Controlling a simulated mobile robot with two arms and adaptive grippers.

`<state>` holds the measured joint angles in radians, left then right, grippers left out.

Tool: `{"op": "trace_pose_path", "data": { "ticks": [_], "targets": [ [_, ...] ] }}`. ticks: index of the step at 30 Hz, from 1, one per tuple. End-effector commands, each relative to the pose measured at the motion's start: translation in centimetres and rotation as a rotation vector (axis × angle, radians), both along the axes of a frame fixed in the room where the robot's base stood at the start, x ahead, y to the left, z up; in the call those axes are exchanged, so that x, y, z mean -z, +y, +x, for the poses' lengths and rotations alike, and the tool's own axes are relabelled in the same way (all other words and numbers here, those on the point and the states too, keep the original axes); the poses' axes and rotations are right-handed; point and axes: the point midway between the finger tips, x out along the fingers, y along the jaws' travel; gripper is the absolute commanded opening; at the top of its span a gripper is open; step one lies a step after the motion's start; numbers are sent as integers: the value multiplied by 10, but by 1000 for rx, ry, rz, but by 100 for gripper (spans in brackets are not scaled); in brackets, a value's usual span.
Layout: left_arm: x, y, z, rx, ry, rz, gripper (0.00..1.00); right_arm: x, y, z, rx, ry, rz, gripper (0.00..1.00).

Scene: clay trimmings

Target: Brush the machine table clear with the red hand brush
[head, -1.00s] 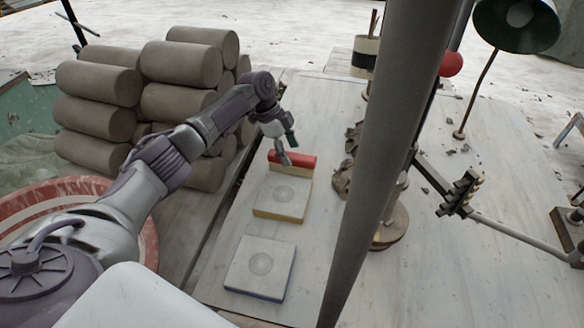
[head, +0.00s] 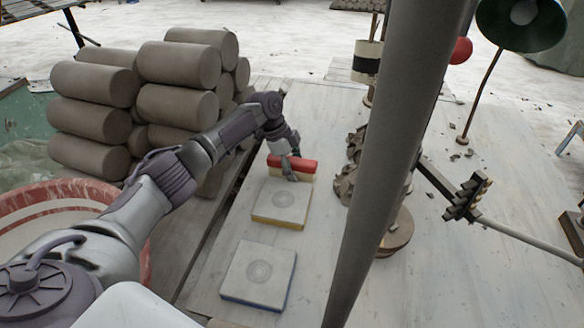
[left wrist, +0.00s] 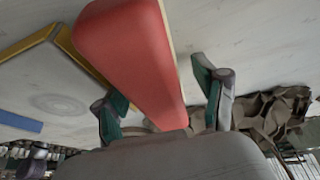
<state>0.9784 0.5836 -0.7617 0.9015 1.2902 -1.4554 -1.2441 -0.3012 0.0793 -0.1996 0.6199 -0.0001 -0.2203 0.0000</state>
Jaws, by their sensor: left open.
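The red hand brush (head: 276,162) with pale bristles lies on the machine table (head: 215,262), behind the yellow-edged tile. My left gripper (head: 291,168) is open and low at the brush's right part. In the left wrist view the red brush back (left wrist: 125,50) lies between the two spread green-padded fingers of my left gripper (left wrist: 165,105), with gaps on both sides. Grey-brown clay trimmings (head: 345,185) lie right of the brush, partly behind the grey post; crumpled pieces (left wrist: 275,113) also show in the left wrist view. My right gripper is not in view.
A yellow-edged tile (head: 281,203) and a blue-edged tile (head: 258,273) lie in front of the brush. Stacked clay cylinders (head: 90,150) stand left. A thick grey post (head: 385,150) crosses the view. A green lamp (head: 520,22) and small crumbs (head: 465,152) are at right.

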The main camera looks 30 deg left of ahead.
Motion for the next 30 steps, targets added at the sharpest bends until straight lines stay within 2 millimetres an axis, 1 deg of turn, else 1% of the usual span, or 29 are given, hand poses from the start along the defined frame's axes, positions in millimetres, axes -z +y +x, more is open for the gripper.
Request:
{"op": "trace_pose_path", "data": {
  "ticks": [10, 22, 30],
  "targets": [
    [1, 0, 0, 0, 1, 0, 71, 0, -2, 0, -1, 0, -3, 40],
    [1, 0, 0, 0, 1, 0, 4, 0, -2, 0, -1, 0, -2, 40],
    [0, 0, 0, 1, 0, 0, 3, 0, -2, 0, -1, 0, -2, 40]
  ]
}}
